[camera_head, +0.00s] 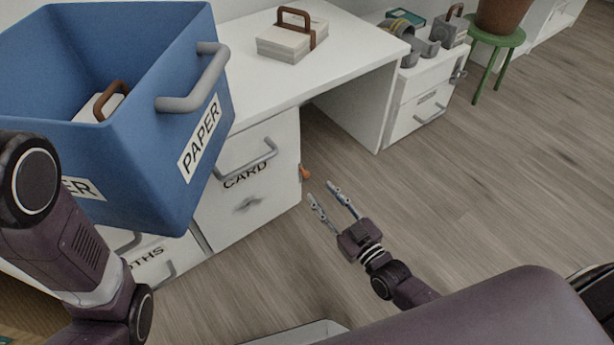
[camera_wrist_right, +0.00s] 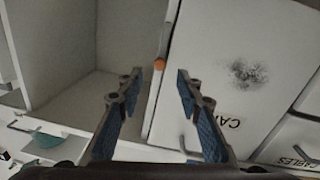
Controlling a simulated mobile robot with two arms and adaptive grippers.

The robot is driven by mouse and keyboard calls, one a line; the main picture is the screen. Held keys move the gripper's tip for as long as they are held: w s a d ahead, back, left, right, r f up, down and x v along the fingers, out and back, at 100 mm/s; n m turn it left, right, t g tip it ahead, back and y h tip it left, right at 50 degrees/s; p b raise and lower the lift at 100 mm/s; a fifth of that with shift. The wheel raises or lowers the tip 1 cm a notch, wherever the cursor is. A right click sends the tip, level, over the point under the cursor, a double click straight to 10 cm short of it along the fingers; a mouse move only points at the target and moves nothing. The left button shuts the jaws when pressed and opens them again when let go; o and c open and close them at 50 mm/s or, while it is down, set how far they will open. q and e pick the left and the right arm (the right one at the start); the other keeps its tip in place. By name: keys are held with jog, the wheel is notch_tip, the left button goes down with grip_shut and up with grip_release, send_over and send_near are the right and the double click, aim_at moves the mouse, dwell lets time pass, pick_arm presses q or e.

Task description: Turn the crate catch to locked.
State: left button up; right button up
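The small orange catch (camera_head: 305,173) sits at the right edge of the white CARD front (camera_head: 270,205), sticking out over the floor side. It also shows in the right wrist view (camera_wrist_right: 160,64), between and beyond my fingertips. Whether it stands at locked or unlocked cannot be told. My right gripper (camera_head: 321,190) is open and empty, its fingertips pointing at the catch from the lower right, seemingly a short gap away. My left arm comes in at the left edge; its gripper does not show.
A large blue PAPER crate (camera_head: 125,160) stands high at the left, with a brown-handled block (camera_head: 105,103) inside. Another such block (camera_head: 285,42) lies on the white desk (camera_head: 345,40). A green stool (camera_head: 495,38) holds a pot (camera_head: 505,15). The floor (camera_head: 450,190) at right is clear.

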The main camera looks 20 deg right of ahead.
aim_at(307, 177)
jog(key=b+x, duration=0.2)
jog(key=x, duration=0.3)
jog(key=shift+w+f+b, duration=0.1)
jog(key=shift+f+b, duration=0.05)
jog(key=shift+b, duration=0.2)
jog(key=shift+w+a, duration=0.15)
jog(key=shift+w, duration=0.35)
grip_shut()
